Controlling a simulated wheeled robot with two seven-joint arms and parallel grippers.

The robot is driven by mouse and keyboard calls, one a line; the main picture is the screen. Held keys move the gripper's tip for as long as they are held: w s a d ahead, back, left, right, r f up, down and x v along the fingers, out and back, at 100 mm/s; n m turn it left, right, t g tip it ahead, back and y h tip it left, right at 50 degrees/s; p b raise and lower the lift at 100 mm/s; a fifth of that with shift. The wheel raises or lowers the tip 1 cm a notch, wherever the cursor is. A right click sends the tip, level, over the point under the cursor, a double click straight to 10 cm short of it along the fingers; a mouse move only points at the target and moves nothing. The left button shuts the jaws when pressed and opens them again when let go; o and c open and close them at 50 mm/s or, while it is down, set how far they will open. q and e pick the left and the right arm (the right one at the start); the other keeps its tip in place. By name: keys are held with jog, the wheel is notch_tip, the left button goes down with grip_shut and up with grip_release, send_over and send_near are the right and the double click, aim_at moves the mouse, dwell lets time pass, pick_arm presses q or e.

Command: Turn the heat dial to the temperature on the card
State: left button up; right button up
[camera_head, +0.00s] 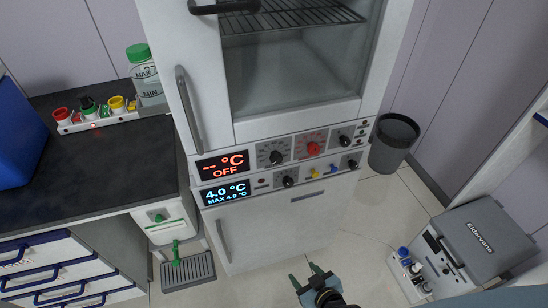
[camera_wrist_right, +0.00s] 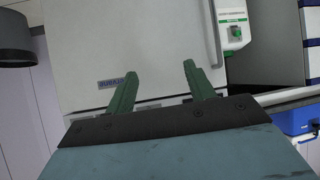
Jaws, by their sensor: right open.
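A white oven-and-fridge unit stands in the middle of the head view. Its control panel carries a red dial (camera_head: 313,148), with black dials (camera_head: 276,157) (camera_head: 344,141) on either side. I cannot read their settings or tell for sure which is the heat dial. The red display (camera_head: 222,165) reads "-- °C OFF"; the blue display (camera_head: 225,193) below reads 4.0 °C, MAX 4.0 °C. I see no temperature card. My right gripper (camera_head: 303,271) is open and empty, low in front of the unit and apart from the panel; its green fingers also show in the right wrist view (camera_wrist_right: 160,72).
A dark counter (camera_head: 95,170) stands at left with a row of coloured caps (camera_head: 92,117) and a green-lidded jar (camera_head: 145,75). A grey bin (camera_head: 393,142) stands right of the unit. A grey case-like device (camera_head: 480,245) is at lower right. Floor between is clear.

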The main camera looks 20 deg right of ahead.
jog(key=w+a+r+t+p, duration=0.15)
jog(key=w+r+t, duration=0.4)
jog(key=r, duration=0.85)
jog(key=m+t+h, duration=0.1)
jog(key=m+h, duration=0.1)
send_near(277, 161)
jog(key=w+b, duration=0.1)
jog(key=w, duration=0.8)
jog(key=shift+w+f+b, duration=0.15)
jog(key=shift+b, duration=0.15)
jog(key=c, duration=1)
jog(key=shift+m, duration=0.3)
